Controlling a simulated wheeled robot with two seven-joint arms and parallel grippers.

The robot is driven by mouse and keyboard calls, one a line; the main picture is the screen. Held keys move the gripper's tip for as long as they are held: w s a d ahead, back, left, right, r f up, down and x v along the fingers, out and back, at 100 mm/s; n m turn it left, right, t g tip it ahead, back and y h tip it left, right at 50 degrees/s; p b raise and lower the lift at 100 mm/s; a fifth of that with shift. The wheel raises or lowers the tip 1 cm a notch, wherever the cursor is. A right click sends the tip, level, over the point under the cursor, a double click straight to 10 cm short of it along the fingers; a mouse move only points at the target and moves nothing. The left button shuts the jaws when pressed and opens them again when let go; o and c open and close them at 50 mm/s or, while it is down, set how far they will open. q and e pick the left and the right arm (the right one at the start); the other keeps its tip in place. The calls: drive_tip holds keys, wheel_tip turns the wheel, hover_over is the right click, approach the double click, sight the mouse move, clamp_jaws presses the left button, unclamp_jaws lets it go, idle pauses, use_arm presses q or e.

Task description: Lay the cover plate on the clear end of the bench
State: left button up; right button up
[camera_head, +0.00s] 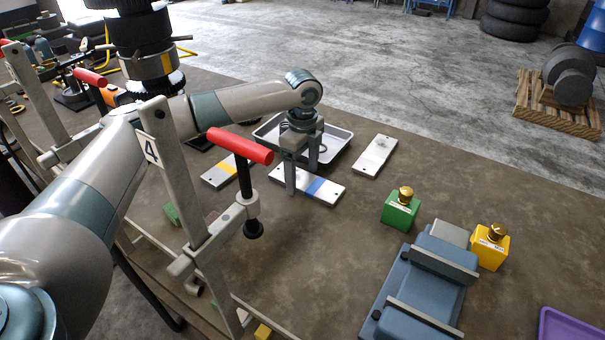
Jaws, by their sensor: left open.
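Three flat metal plates lie on the brown bench (330,240): one with a yellow stripe (216,177), one with a blue stripe (330,193), and one with a faint grey mark (368,166). I cannot tell for certain which is the cover plate. My left gripper (302,181) points down with its fingers apart, at the blue-striped plate by the near edge of a metal tray (343,153). Its fingers hide part of that plate; whether they touch it is unclear. My right gripper is out of view.
A clamp with a red handle (240,146) and a "4" label stands in front. A green block (399,214) and a yellow block (489,250) with brass knobs flank a blue vise (420,285). A purple tray (570,326) is at lower right.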

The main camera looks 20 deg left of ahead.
sight(303, 179)
use_arm(q)
drive_tip(key=shift+r, duration=0.75)
wheel_tip(303, 179, up, 6)
drive_tip(key=shift+f+b, duration=0.15)
drive_tip(key=shift+b, duration=0.95)
wheel_tip(303, 179, up, 5)
drive_tip(key=shift+f+b, duration=0.1)
drive_tip(key=shift+b, duration=0.4)
drive_tip(key=shift+o, duration=0.4)
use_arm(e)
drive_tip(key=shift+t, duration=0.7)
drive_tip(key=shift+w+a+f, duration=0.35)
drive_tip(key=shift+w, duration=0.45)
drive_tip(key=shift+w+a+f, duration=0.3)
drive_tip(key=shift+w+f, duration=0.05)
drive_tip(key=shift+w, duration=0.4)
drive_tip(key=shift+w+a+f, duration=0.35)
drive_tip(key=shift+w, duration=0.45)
use_arm(q)
drive_tip(key=shift+o, duration=0.2)
drive_tip(key=shift+d, duration=0.1)
